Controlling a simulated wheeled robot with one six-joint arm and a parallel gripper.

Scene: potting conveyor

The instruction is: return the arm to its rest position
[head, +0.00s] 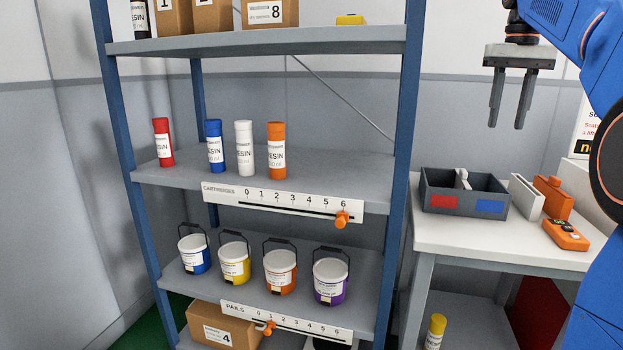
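My gripper (506,125) hangs at the upper right with its two grey fingers pointing down. The fingers are apart with nothing between them. It is in the air above the white table (440,235), apart from everything on it. My blue arm comes in from the right edge, and part of it lies outside the picture.
A shelf rack (409,130) stands left of my gripper, holding resin cartridges (244,148) and pails (281,272). On the table are a grey divided bin (463,195), an orange device (566,235) and an orange container (553,198). The air around my fingers is clear.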

